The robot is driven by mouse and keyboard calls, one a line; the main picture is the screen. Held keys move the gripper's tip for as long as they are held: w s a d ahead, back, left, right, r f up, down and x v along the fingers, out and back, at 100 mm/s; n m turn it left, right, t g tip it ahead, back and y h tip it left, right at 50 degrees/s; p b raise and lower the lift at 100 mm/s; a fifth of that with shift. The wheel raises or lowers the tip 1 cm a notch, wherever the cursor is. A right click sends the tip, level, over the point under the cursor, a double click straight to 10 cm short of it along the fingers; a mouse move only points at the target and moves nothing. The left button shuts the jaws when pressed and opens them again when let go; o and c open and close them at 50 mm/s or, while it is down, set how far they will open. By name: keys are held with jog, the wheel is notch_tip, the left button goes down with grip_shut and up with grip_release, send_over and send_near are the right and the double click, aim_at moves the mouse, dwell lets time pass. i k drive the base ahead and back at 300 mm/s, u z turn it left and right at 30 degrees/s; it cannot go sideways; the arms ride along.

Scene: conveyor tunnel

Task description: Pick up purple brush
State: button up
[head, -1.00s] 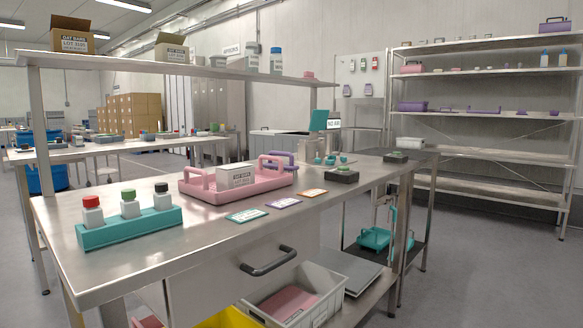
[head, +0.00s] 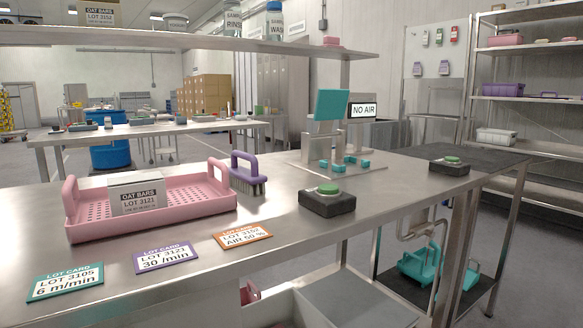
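The purple brush (head: 246,174) stands on the steel table in the head view, bristles down, with its purple loop handle upright. It sits just right of the pink tray (head: 150,213), close to the tray's right end; I cannot tell whether they touch. My gripper is not in view.
The pink tray holds an oat bars box (head: 137,194). Lot cards (head: 163,256) lie along the table's front edge. A black block with a green button (head: 327,200) is right of the brush, and a teal-fitted device (head: 338,150) stands behind. A shelf (head: 180,40) spans above the table.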

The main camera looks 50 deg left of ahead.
aim_at(250, 181)
jog(key=i, duration=1.95)
jog(key=u, duration=2.95)
